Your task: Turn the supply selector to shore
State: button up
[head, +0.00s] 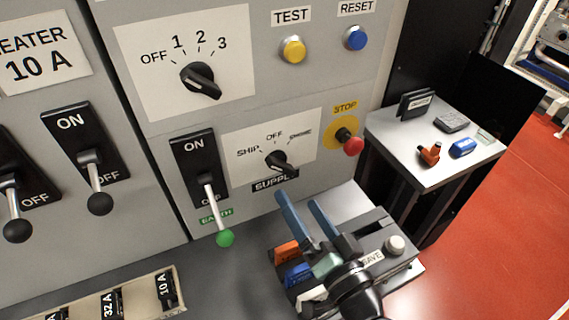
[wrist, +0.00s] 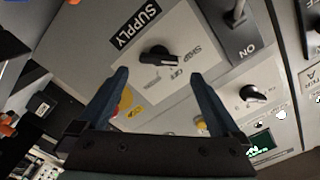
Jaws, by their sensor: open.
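The supply selector (head: 279,161) is a black knob on a white plate, with SHIP at left, OFF at top and SHORE at right. A black SUPPLY label, partly hidden by the knob, sits below it.
A green-tipped EARTH lever (head: 224,238) hangs left of the selector. A red STOP button (head: 352,145) sits at its right. A 0-3 style rotary knob (head: 201,80) is above. A small side table (head: 390,130) with loose items stands at right. A fuse tray (head: 175,283) is at lower left.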

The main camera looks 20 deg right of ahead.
aim_at(282, 173)
jog(key=w+p, duration=0.2)
jog(key=w, duration=0.7)
jog(key=shift+w, duration=0.3)
jog(key=shift+c, duration=0.2)
